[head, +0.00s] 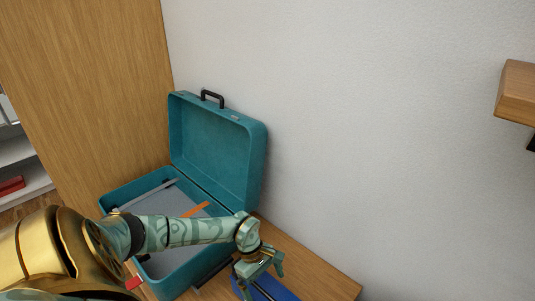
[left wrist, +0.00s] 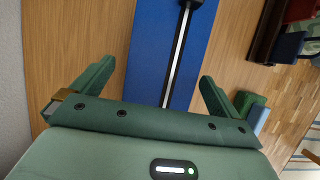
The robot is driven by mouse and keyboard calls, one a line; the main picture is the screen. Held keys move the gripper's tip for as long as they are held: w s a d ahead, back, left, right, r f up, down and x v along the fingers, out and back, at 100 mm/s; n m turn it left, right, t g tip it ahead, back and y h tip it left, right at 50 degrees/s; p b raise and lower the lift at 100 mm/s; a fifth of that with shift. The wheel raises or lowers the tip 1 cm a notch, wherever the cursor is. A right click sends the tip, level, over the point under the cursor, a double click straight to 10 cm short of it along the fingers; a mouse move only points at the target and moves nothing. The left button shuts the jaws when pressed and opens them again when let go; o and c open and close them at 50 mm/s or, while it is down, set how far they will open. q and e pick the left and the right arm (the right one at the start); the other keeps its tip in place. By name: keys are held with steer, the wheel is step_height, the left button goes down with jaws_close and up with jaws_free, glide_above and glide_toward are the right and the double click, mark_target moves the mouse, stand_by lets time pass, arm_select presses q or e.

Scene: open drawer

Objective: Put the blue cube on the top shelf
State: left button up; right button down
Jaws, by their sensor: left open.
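My left gripper (head: 259,272) is at the bottom of the head view, over a blue flat-faced object (head: 272,290) on the wooden surface. In the left wrist view the gripper (left wrist: 157,76) is open, its two green fingers apart with nothing held. The long blue object (left wrist: 144,50) lies beyond and between them, with a black and white strip (left wrist: 180,50) along it. A small dark blue block (left wrist: 289,46) shows at the upper right of that view; I cannot tell whether it is the blue cube. A wooden shelf (head: 517,92) juts in at the head view's right edge.
An open teal suitcase (head: 218,150) stands against the wall, with an orange item (head: 195,210) and grey pieces inside. My left arm reaches across its front. A wooden panel (head: 90,90) rises at left. White shelves (head: 22,155) show beyond it. The wall between suitcase and shelf is bare.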

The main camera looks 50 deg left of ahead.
mark_target(265, 289)
arm_select(q)
steer(key=x, duration=0.2)
steer(key=b+x, duration=0.1)
steer(key=shift+s+f, duration=0.25)
steer(key=shift+s, duration=0.05)
steer(key=shift+d+f, duration=0.2)
steer(key=shift+f, duration=0.3)
steer(key=shift+r, duration=0.1)
steer(key=c, duration=1.2)
steer(key=shift+o, duration=0.2)
arm_select(e)
steer(key=shift+d+f, duration=0.5)
steer(key=shift+f, duration=0.1)
